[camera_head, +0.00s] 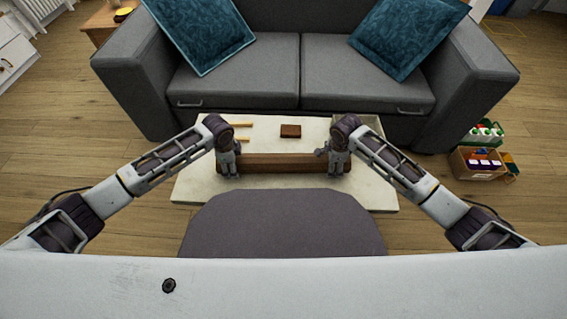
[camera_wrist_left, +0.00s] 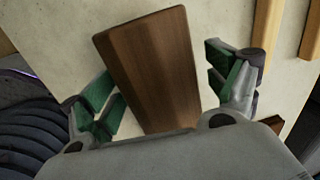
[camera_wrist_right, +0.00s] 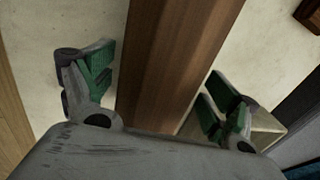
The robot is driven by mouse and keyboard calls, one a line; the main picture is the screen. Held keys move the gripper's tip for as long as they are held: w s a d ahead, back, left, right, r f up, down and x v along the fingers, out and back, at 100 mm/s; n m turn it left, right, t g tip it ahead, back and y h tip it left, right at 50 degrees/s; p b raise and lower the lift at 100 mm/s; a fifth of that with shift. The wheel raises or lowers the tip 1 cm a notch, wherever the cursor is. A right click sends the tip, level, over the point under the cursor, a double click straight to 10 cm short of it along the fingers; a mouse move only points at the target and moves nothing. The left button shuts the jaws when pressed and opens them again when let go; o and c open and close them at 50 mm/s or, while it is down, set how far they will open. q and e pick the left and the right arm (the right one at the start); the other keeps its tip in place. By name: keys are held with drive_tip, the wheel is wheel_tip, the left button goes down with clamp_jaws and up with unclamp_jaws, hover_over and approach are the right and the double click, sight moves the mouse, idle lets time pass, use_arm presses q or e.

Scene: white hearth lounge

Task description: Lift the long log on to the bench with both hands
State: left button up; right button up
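The long brown log (camera_head: 283,163) lies crosswise on a pale low slab (camera_head: 190,182), which may be the bench. My left gripper (camera_head: 227,170) is at its left end. In the left wrist view the log (camera_wrist_left: 152,68) runs between the open fingers (camera_wrist_left: 165,95), with a gap at the right finger. My right gripper (camera_head: 338,165) is at the log's right end. In the right wrist view its open fingers (camera_wrist_right: 160,90) stand either side of the log (camera_wrist_right: 175,60), with gaps visible. The log's underside is hidden.
On the slab behind the log lie a small brown block (camera_head: 290,131) and thin wooden strips (camera_head: 242,125). A pale box (camera_wrist_right: 265,130) is close to my right gripper. A grey sofa (camera_head: 235,87) stands just behind. Crates of bottles (camera_head: 480,162) sit on the floor at right.

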use_arm(q)
clamp_jaws()
use_arm(e)
clamp_jaws()
use_arm(q)
drive_tip(key=shift+r, duration=0.15)
use_arm(e)
drive_tip(key=shift+w+r, duration=0.1)
drive_tip(key=shift+r, duration=0.05)
use_arm(q)
drive_tip(key=shift+w+r, duration=0.1)
drive_tip(key=shift+r, duration=0.05)
use_arm(e)
drive_tip(key=shift+r, duration=0.15)
